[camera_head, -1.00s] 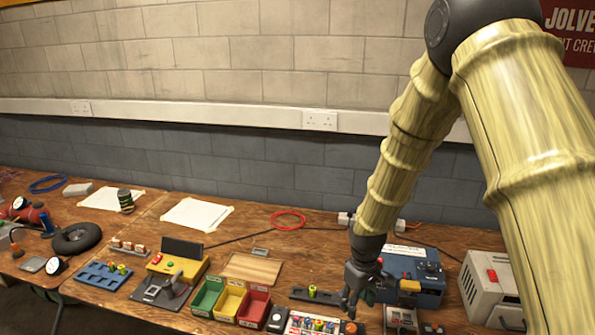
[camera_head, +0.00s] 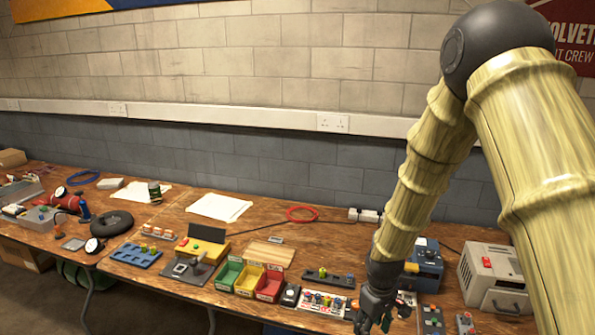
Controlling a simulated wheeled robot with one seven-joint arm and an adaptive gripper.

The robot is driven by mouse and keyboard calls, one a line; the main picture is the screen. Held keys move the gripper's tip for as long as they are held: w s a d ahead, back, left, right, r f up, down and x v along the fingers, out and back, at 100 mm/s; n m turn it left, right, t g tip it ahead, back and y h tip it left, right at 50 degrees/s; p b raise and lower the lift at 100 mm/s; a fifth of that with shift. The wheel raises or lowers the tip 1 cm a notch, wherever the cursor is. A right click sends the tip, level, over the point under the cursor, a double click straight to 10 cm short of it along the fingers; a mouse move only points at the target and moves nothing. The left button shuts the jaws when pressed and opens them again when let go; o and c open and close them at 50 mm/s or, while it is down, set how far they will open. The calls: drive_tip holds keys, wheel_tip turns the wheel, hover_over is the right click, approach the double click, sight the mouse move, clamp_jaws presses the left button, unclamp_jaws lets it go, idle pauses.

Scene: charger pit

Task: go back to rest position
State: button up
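My gripper (camera_head: 375,322) hangs at the lower right over the front part of the wooden workbench (camera_head: 300,230). It points down beside a strip of small coloured parts (camera_head: 325,303) and in front of a blue charger box (camera_head: 428,268), which my arm partly covers. The fingers are dark and small in this view, and the gap between them is not clear. I see nothing held, but I cannot tell for sure.
Green (camera_head: 229,275), yellow (camera_head: 248,279) and red (camera_head: 270,285) bins stand left of my gripper. A grey-white box (camera_head: 493,276) stands at the right. A red cable ring (camera_head: 301,213) and white paper (camera_head: 219,207) lie toward the wall. Bare bench shows around them.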

drive_tip(key=s+f+m, duration=0.2)
drive_tip(key=s+f, duration=0.7)
drive_tip(key=f, duration=0.2)
drive_tip(key=s+d+f+m, duration=0.1)
drive_tip(key=s+f, duration=0.2)
drive_tip(key=s, duration=0.5)
drive_tip(key=s+d+f+m, duration=0.1)
drive_tip(key=s+f, duration=0.3)
drive_tip(key=s, duration=0.5)
drive_tip(key=s+d+f+m, duration=0.1)
drive_tip(key=s+f+m, duration=0.1)
drive_tip(key=s, duration=0.6)
drive_tip(key=shift+s+f, duration=0.3)
drive_tip(key=shift+f, duration=0.6)
